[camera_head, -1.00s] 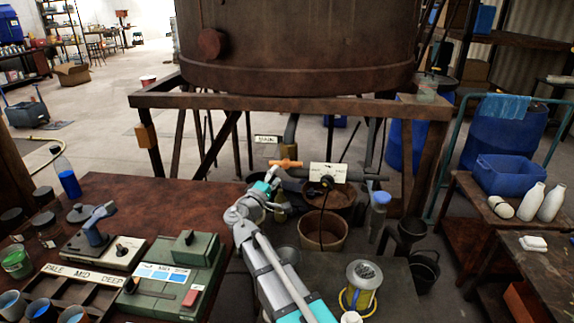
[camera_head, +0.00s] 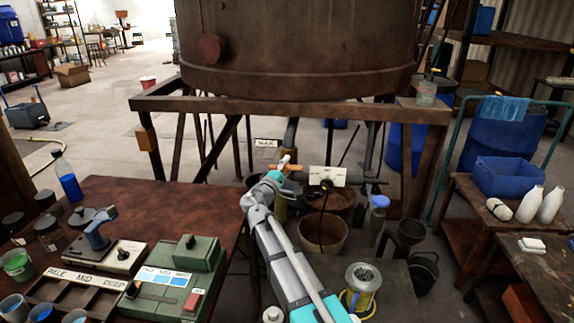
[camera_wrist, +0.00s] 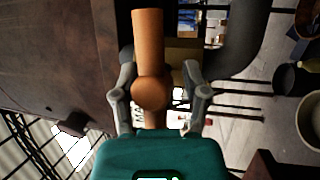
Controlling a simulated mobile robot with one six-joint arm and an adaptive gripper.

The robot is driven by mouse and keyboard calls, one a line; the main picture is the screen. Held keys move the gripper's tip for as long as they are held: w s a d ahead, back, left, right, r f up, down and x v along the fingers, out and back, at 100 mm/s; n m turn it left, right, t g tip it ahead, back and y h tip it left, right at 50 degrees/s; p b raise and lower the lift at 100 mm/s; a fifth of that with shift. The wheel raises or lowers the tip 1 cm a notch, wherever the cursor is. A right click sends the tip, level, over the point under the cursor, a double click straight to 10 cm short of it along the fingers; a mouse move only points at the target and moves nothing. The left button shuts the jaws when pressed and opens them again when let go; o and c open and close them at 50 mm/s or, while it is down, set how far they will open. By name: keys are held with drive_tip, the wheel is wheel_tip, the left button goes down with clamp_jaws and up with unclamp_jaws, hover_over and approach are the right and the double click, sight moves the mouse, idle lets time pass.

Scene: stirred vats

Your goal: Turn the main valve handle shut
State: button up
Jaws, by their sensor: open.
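The orange valve handle (camera_head: 294,168) is on the pipework under the big vat, near a small label plate (camera_head: 267,142) that seems to read MAIN. In the head view my gripper (camera_head: 284,166) is at the handle and hides part of it. In the wrist view the handle (camera_wrist: 148,45) is a bar with a round hub (camera_wrist: 150,92), running up the picture. My gripper (camera_wrist: 160,75) is open, with one finger on each side of the handle. Gaps show beside the handle, wider on the right.
The rusty vat (camera_head: 300,45) stands on a brown frame (camera_head: 300,106) just above the valve. A white label (camera_head: 327,176) is right of the handle. A brown pot (camera_head: 323,232) stands below. A table with a green control box (camera_head: 172,280) is at left.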

drive_tip(key=shift+w+d, duration=0.1)
drive_tip(key=shift+w, duration=0.1)
drive_tip(key=shift+s, duration=0.1)
clamp_jaws()
drive_tip(key=shift+r, duration=0.1)
drive_tip(key=shift+m+g, duration=0.3)
drive_tip(key=shift+m, duration=0.1)
unclamp_jaws()
idle(0.3)
